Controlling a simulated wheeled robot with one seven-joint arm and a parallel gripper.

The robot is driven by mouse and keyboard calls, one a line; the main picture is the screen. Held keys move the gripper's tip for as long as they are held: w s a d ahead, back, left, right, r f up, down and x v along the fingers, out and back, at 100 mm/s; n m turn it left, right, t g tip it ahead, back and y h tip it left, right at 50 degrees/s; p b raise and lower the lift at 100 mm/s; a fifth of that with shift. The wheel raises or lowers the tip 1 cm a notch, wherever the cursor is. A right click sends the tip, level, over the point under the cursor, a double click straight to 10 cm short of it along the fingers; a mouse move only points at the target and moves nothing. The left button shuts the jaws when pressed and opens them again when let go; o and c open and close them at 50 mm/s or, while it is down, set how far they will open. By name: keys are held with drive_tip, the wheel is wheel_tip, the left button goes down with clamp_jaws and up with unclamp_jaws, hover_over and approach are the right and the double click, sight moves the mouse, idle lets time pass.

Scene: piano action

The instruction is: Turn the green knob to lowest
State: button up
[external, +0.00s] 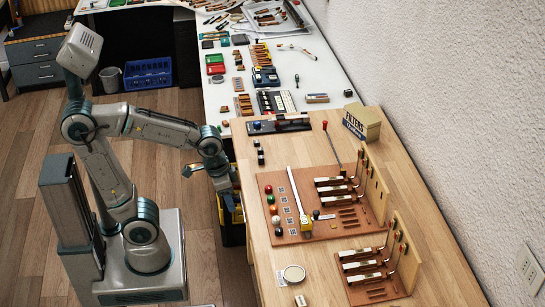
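A brown board (335,235) on the wooden table carries a column of small round knobs along its left edge. A red knob (268,189) is at the top.
A white bar with a yellow block (305,224) stands on the board right of the knobs. Several hammer pieces stand at its right. A cardboard box (362,122) is at the back. A round tin (293,274) lies at the front. The table's left strip is mostly clear.

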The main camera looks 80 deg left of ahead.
drive_tip(key=w+a+r+n+g+p, duration=0.1)
drive_tip(key=w+a+r+n+p, duration=0.1)
drive_tip(key=w+a, duration=0.45)
drive_tip(key=n+g+p, duration=0.1)
drive_tip(key=n+p, duration=0.1)
drive_tip(key=n, duration=0.1)
approach(271, 196)
drive_tip(key=shift+y, duration=0.3)
drive_tip(key=f, duration=0.8)
drive_tip(key=shift+w+d+f+p, duration=0.15)
drive_tip(key=shift+d+f+p, duration=0.15)
drive_tip(key=shift+f+p, duration=0.1)
drive_tip(key=shift+r, duration=0.1)
clamp_jaws()
